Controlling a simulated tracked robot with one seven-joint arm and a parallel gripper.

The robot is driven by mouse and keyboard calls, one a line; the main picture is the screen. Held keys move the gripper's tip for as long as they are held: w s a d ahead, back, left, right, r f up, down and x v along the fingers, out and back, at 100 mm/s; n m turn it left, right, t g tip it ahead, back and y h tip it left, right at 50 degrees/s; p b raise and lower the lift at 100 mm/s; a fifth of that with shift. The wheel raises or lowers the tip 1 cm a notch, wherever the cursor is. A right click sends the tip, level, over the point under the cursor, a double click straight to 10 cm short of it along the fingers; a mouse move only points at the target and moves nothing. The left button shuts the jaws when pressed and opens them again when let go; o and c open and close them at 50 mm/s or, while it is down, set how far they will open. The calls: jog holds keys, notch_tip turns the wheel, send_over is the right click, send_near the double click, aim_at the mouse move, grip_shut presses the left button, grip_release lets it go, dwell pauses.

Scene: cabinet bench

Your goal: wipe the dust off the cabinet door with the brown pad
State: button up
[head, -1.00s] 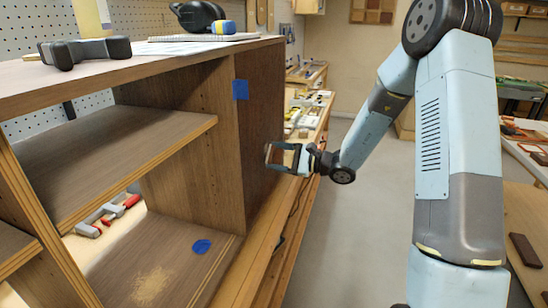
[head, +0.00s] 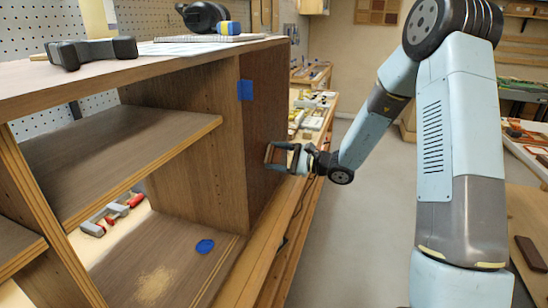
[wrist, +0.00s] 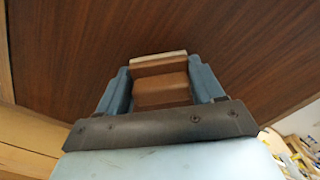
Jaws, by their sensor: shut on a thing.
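My gripper (head: 282,158) is shut on the brown pad (wrist: 162,88), which sits between both fingers in the wrist view and has a pale strip along its front edge. The dark brown cabinet door (head: 265,110) is the panel on the cabinet's right side; it also fills much of the wrist view (wrist: 160,25). The pad is close in front of the door; I cannot tell whether it touches. I see no clear dust on the door. A tan dusty patch (head: 154,285) lies on the cabinet's bottom board.
A dumbbell-shaped dark object (head: 92,51) lies on top. A dark brown block (head: 530,253) lies on the right-hand bench. The floor (head: 365,220) between benches is clear.

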jog(key=shift+w, duration=0.1)
jog(key=w, duration=0.1)
jog(key=w+d, duration=0.1)
jog(key=w, duration=0.1)
jog(key=shift+w+d, duration=0.15)
jog(key=shift+w, duration=0.15)
jog(key=shift+s+a, duration=0.35)
jog(key=shift+s, duration=0.3)
jog(key=shift+s+a, duration=0.35)
jog(key=shift+s, duration=0.3)
jog(key=shift+s+a, duration=0.35)
jog(key=shift+s, duration=0.3)
jog(key=shift+v, duration=3.15)
